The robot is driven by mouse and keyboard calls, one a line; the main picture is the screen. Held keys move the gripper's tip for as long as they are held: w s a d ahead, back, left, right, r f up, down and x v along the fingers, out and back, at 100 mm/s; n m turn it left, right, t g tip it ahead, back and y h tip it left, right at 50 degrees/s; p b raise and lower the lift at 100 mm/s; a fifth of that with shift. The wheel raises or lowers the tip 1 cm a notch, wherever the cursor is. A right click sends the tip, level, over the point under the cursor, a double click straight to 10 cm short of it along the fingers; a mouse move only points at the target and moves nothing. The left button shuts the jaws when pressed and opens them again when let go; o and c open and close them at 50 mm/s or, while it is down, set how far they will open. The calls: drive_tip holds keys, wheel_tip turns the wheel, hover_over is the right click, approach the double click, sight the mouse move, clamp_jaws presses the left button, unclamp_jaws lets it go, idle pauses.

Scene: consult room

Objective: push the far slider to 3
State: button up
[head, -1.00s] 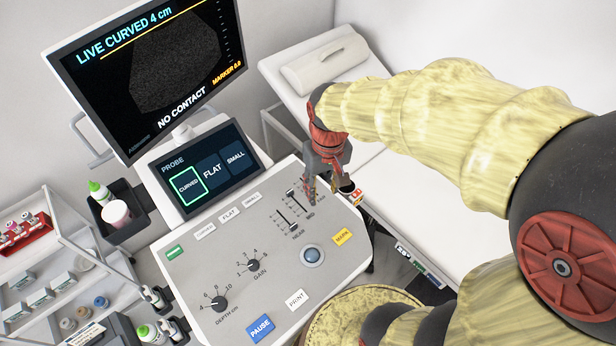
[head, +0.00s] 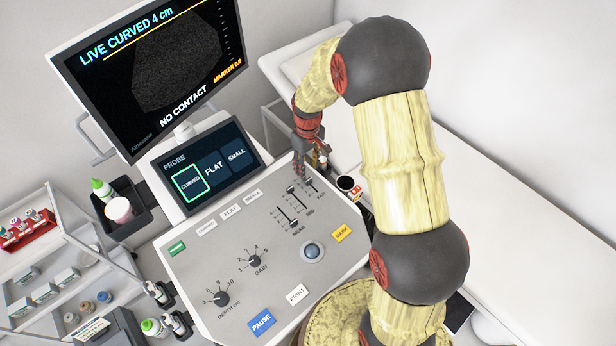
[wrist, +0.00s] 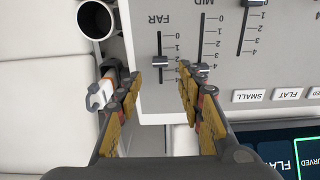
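The far slider has a small silver knob in a dark slot, under the label FAR in the wrist view (wrist: 160,62); it also shows in the head view (head: 309,183). Its scale runs from 0 to 4. The knob sits around the middle or upper part of that scale, but a finger hides some numbers, so I cannot tell its exact value. My gripper (wrist: 160,85) is open, with one finger on each side of the far slider's line in the wrist view. In the head view my gripper (head: 310,163) hangs over the console's back edge. Contact with the knob is unclear.
The mid slider's knob (wrist: 200,67) is close beside my right-hand finger in the wrist view. The near slider's knob (head: 293,223) is farther forward on the console (head: 330,260). A dark round cup-like holder (head: 346,183) stands at the console's right edge. The probe touchscreen (head: 205,165) is left.

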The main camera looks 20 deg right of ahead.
sight(308, 179)
wheel_tip(308, 179, down, 6)
drive_tip(key=shift+r+b, duration=0.1)
drive_tip(key=shift+b, duration=0.2)
drive_tip(key=shift+c, duration=1.3)
clamp_jaws()
